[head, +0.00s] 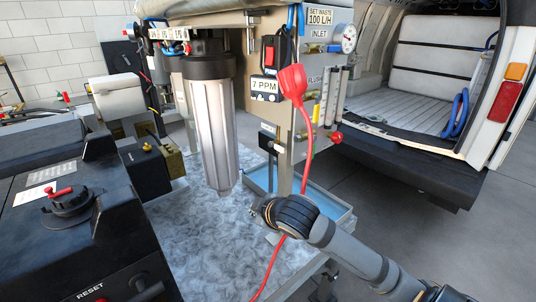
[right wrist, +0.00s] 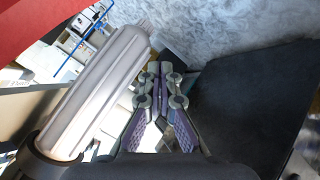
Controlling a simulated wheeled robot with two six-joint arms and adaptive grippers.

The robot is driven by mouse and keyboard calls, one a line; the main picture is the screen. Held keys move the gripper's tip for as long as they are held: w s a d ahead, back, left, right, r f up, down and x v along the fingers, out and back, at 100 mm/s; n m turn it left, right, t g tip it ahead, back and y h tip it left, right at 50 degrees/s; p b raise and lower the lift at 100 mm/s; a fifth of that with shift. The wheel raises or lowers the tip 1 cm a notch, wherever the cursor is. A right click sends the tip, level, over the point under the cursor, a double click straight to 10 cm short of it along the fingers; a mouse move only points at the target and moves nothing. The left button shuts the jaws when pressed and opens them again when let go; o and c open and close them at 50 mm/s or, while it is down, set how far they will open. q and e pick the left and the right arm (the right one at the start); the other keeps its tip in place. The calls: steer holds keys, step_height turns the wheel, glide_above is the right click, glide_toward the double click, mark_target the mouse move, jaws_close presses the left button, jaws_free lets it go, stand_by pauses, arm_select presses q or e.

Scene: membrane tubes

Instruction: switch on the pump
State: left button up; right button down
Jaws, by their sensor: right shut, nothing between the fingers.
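A red rocker switch in a black surround (head: 269,54) sits on the upright beige panel (head: 283,35) in the head view. I cannot tell whether it is on or off. A 7 PPM display (head: 265,86) is just below it. A red plug (head: 292,83) with a red cable is on the panel's edge to the right. My right gripper (head: 264,208) is low in front of the panel, well below the switch and apart from it, partly hidden by its own wrist. In the right wrist view its fingers (right wrist: 162,70) are shut and empty. My left gripper is not in view.
A grey filter housing (head: 212,130) hangs left of the panel; it is also beside my fingers in the wrist view (right wrist: 100,85). A blue tray (head: 326,207) lies below. A black machine (head: 70,235) fills the left front. The red cable hangs near my right wrist.

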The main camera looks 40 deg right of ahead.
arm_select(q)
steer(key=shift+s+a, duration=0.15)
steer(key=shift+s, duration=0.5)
arm_select(e)
steer(key=s+d+r+n+t+h, duration=0.1)
steer(key=d+r+n+t, duration=0.1)
steer(key=r, duration=1.6)
steer(key=s+d+r+n+t, duration=0.1)
steer(key=r+n+t, duration=0.3)
steer(key=r, duration=1.4)
steer(key=shift+d+n+t+h, duration=0.4)
steer(key=shift+d+n, duration=0.2)
steer(key=shift+d, duration=0.05)
steer(key=shift+r, duration=0.1)
